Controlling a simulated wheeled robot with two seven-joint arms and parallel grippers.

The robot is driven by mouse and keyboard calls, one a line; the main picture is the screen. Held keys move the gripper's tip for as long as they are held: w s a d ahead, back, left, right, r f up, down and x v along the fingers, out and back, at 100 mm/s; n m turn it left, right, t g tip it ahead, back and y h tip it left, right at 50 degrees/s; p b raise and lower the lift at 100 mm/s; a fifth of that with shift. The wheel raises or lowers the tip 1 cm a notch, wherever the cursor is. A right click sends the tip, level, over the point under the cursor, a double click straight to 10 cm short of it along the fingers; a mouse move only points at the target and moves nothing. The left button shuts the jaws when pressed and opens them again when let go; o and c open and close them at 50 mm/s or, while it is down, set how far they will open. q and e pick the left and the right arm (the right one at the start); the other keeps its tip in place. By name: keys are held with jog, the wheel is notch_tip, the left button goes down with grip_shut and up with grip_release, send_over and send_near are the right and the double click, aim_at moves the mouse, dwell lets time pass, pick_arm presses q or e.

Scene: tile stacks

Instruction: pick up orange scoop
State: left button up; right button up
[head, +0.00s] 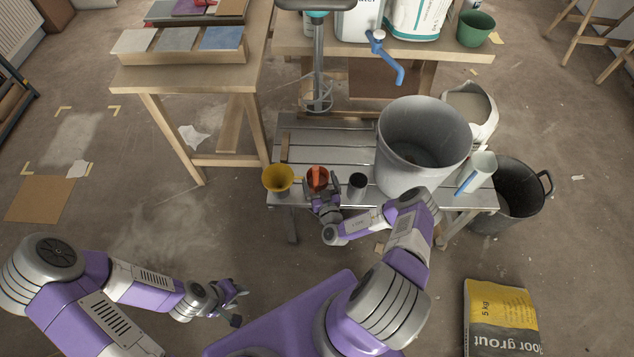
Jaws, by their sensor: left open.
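The orange scoop (318,175) is near the front edge of a low grey slatted bench, between a yellow funnel (278,179) and a dark cup (357,183). My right gripper (322,195) is right at the scoop's near side and covers part of it. I cannot tell whether its fingers touch the scoop or have closed on it. My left gripper (241,306) is open and empty, low over the floor at the lower left, well away from the bench.
A mixer's whisk (319,93) hangs behind. A wooden table with tiles (180,77) stands left. A grout bag (500,315) lies on the floor.

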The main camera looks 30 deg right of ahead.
jog(key=shift+w+d, duration=0.2)
jog(key=shift+w, duration=0.35)
jog(key=c, duration=0.9)
jog(key=shift+r, duration=0.1)
jog(key=shift+c, duration=0.2)
